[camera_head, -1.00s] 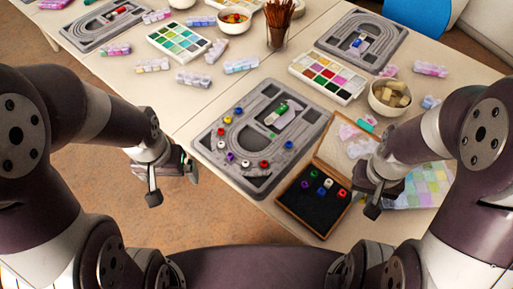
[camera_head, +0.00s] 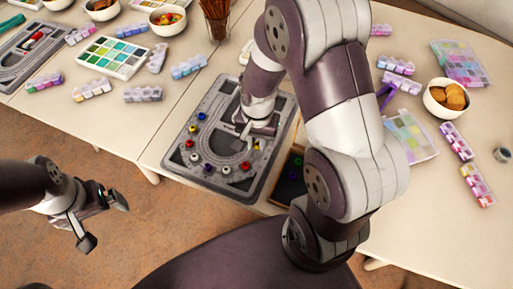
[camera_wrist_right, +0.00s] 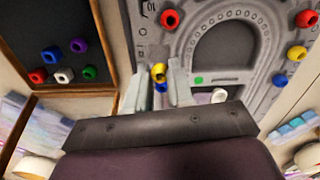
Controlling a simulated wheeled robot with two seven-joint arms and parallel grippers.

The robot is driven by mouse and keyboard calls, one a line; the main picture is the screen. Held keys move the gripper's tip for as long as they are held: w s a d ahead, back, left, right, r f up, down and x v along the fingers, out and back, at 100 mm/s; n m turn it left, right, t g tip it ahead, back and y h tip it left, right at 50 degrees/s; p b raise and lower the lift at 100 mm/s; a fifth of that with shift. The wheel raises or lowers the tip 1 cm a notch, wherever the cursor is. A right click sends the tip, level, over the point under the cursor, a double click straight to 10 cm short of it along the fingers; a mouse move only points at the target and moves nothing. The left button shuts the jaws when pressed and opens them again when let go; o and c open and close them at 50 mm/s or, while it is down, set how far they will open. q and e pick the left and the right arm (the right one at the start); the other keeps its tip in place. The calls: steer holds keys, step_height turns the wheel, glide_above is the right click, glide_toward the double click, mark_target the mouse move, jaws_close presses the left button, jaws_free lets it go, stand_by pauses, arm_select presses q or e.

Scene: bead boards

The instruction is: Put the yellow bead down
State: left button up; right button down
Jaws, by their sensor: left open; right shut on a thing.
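My right gripper (camera_head: 256,132) is over the right part of the grey bead board (camera_head: 240,190). In the right wrist view my right gripper (camera_wrist_right: 157,85) is shut on the yellow bead (camera_wrist_right: 158,70), held between its fingertips. A blue bead (camera_wrist_right: 160,87) shows right beside the yellow one; I cannot tell if they touch. Whether the yellow bead rests on the board is unclear. My left gripper (camera_head: 104,222) is open and empty, off the table's front edge at the lower left.
Several beads lie on the board, among them a red one (camera_wrist_right: 170,18) and a white one (camera_wrist_right: 219,95). The dark bead tray (camera_wrist_right: 60,20) holds several beads; my right arm hides most of it in the head view. A bowl (camera_head: 447,112) and a pencil cup (camera_head: 217,25) stand beyond.

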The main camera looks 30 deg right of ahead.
mark_target(258, 155)
step_height(258, 155, down, 3)
steer(key=shift+s+f+b, duration=0.1)
steer(key=shift+f+b, duration=0.05)
steer(key=shift+b, duration=0.15)
steer(key=shift+f, duration=0.2)
